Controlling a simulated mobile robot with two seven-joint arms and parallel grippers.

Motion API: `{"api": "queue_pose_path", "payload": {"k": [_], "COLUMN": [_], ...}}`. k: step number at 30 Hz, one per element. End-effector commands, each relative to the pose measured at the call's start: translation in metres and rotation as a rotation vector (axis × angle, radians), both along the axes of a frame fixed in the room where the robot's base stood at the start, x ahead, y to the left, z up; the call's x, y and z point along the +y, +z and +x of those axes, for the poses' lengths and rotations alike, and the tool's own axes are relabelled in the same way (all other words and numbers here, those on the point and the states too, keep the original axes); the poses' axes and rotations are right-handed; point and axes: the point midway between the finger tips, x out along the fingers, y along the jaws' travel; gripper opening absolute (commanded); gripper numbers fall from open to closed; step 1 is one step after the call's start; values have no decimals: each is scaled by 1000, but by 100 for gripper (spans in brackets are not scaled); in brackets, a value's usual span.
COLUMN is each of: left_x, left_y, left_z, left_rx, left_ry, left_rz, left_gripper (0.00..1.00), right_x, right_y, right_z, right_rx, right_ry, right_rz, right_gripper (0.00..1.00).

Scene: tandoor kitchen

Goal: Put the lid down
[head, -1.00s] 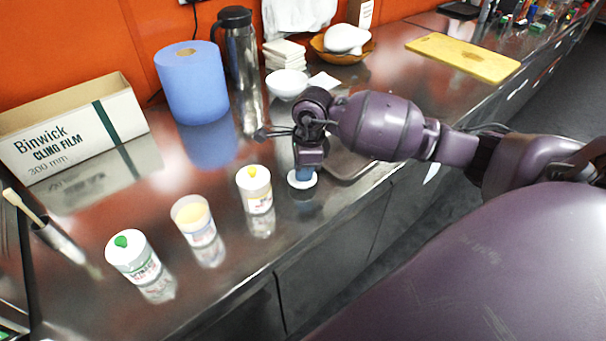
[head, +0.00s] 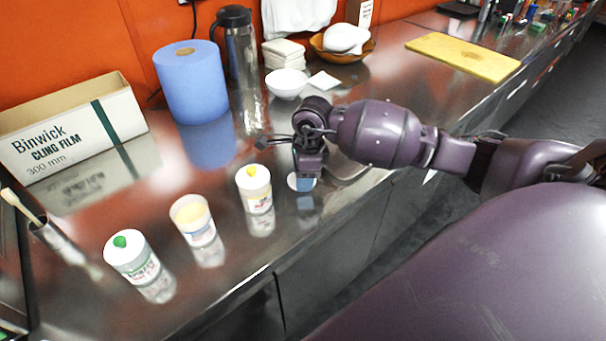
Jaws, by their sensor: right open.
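A white round lid (head: 292,183) is under my right gripper (head: 305,178), near the counter's front edge. Blue shows at the fingertips over the lid; I cannot tell whether it is a knob or finger pads. My right gripper points down, open, with its fingertips at the lid and hiding part of it. I cannot tell whether the lid touches the counter. An uncovered white tub (head: 195,221) with pale yellow contents stands to the left. My left gripper is not in view.
A tub with a yellow-knobbed lid (head: 254,190) stands just left of the gripper, and a green-knobbed one (head: 133,257) farther left. Behind are a blue paper roll (head: 191,82), a flask (head: 240,65) and a white bowl (head: 286,83). The steel counter (head: 240,272) is clear in front.

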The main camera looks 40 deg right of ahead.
Motion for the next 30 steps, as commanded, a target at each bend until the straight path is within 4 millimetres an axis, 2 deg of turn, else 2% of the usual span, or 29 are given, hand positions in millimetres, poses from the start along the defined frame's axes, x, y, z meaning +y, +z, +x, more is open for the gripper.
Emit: {"api": "queue_pose_path", "payload": {"k": [5,15,21,25,30], "left_x": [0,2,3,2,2], "left_y": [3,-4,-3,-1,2], "left_z": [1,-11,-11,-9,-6], "left_rx": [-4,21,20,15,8], "left_ry": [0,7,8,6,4], "left_rz": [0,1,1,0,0], "left_gripper": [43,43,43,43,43], "right_x": [-2,-8,-11,-12,-13], "right_y": [14,78,107,118,123], "right_z": [0,-3,-5,-5,-6], "right_rx": [-3,-4,-2,-1,0], "right_ry": [1,0,0,0,0], "right_rz": [-1,-2,-1,-2,0], "right_gripper": [46,46,46,46,46]}}
